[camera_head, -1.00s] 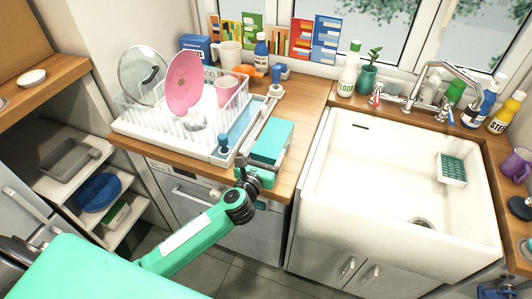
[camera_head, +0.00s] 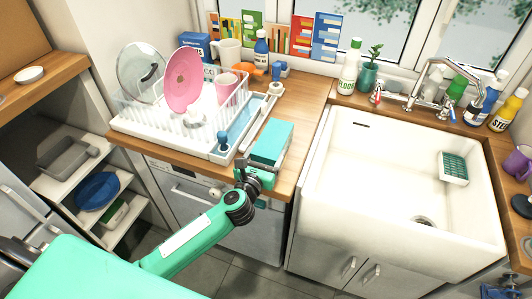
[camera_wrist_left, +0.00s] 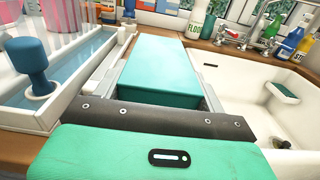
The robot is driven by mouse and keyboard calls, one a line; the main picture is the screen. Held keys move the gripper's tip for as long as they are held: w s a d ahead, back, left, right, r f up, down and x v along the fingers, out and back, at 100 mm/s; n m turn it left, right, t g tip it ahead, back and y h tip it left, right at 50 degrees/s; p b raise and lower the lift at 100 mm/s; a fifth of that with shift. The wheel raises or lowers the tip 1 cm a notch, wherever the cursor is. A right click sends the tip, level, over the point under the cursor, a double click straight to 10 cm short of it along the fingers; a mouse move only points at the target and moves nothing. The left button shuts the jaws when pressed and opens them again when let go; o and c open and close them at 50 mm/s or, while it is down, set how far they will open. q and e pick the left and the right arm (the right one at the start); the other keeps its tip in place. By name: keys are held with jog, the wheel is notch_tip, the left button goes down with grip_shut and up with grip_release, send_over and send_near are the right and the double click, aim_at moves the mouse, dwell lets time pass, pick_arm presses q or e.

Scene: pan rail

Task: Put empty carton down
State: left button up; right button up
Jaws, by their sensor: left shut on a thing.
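The carton is a teal box (camera_head: 272,140) at the front edge of the wooden counter, just right of the dish rack. My left gripper (camera_head: 264,162) is shut on it from the front. In the left wrist view the carton (camera_wrist_left: 155,62) lies lengthwise between the two grey fingers, its flat top facing up. Its underside is hidden, so I cannot tell whether it touches the counter. My right gripper is not in view.
The white dish rack (camera_head: 180,138) with a pink plate (camera_head: 184,80) and a blue-knobbed brush (camera_head: 223,140) is close on the left. The white sink (camera_head: 335,190) is on the right. Bare counter (camera_head: 300,100) lies behind the carton.

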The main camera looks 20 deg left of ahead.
pick_arm(q)
jog(key=shift+f, duration=0.2)
jog(key=o, duration=1.4)
jog(key=s+b, duration=0.3)
jog(key=s, duration=1.1)
jog(key=shift+a, duration=0.25)
